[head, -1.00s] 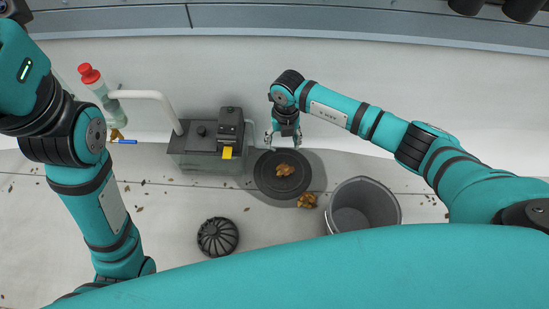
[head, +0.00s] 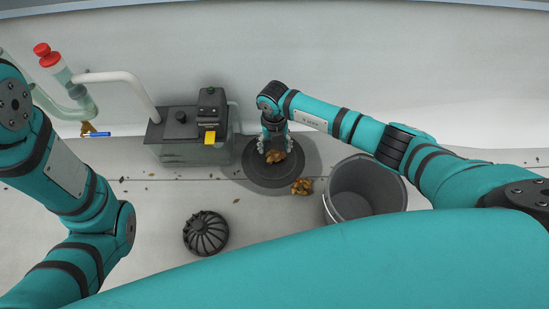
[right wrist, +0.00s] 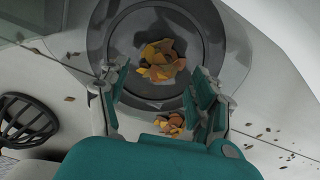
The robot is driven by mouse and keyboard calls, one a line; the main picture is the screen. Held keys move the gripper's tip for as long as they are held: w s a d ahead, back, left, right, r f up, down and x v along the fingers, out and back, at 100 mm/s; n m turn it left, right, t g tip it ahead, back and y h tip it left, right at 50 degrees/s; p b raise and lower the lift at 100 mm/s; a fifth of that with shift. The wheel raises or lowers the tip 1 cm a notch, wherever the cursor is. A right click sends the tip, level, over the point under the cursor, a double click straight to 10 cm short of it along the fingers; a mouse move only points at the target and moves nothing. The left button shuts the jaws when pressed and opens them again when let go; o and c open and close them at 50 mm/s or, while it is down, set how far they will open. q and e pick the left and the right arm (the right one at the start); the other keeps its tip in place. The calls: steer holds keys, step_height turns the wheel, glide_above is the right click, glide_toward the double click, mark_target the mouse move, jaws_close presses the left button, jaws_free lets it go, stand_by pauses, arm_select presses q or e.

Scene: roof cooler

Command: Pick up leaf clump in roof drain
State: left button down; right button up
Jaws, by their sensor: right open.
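The leaf clump (head: 275,156), brown and orange, lies on the round dark roof drain (head: 272,178). In the right wrist view the clump (right wrist: 160,60) sits inside the drain's ring, beyond my fingertips. My right gripper (head: 274,148) is open, with its fingers at the far side of the clump in the head view. In the right wrist view the open fingers (right wrist: 158,82) stand to either side, with nothing between them. I cannot tell whether they touch the clump. My left gripper is out of view; only its arm shows at the left.
A second leaf clump (head: 301,187) lies on the roof beside the drain. A grey bucket (head: 366,187) stands to the right. A black domed strainer (head: 206,233) lies at the front left. A grey box unit (head: 190,140) with a yellow tag stands left of the drain.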

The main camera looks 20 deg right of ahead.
mark_target(274, 154)
steer(key=f+b, duration=0.3)
steer(key=f, duration=0.1)
steer(key=shift+s+b, duration=0.3)
steer(key=shift+s, duration=0.05)
steer(key=shift+f+b, duration=0.35)
steer(key=shift+f, duration=0.15)
steer(key=shift+r, duration=0.1)
steer(key=c, duration=0.9)
